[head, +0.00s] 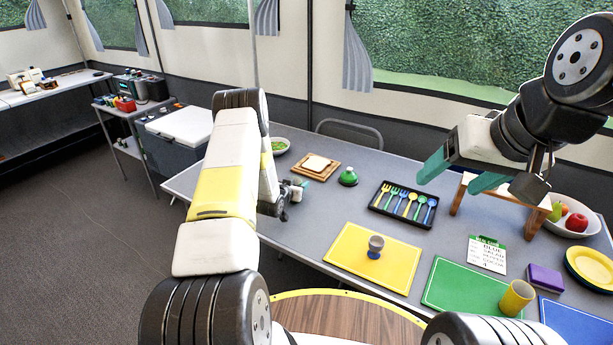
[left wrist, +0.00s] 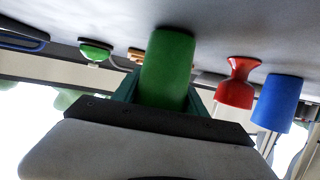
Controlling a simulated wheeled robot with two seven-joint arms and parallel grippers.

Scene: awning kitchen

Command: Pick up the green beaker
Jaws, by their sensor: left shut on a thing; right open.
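The green beaker (left wrist: 167,65) stands between the two teal fingers of my left gripper (left wrist: 160,98) in the upside-down left wrist view. The fingers are shut on its sides. Its base is at the grey table top; I cannot tell whether it touches. In the head view my left gripper (head: 297,189) is low over the table's left part, mostly behind my own arm, and the green beaker is hidden there. My right gripper (head: 462,176) is open and empty, above the right part of the table near a small wooden stand (head: 497,202).
A red egg cup (left wrist: 236,82) and a blue beaker (left wrist: 278,102) stand beside the green beaker. On the table (head: 318,225) are a bread board (head: 333,172), green-domed bell (head: 348,177), cutlery tray (head: 377,208), yellow mat (head: 345,255) with a grey-blue cup (head: 375,246), and yellow beaker (head: 516,297).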

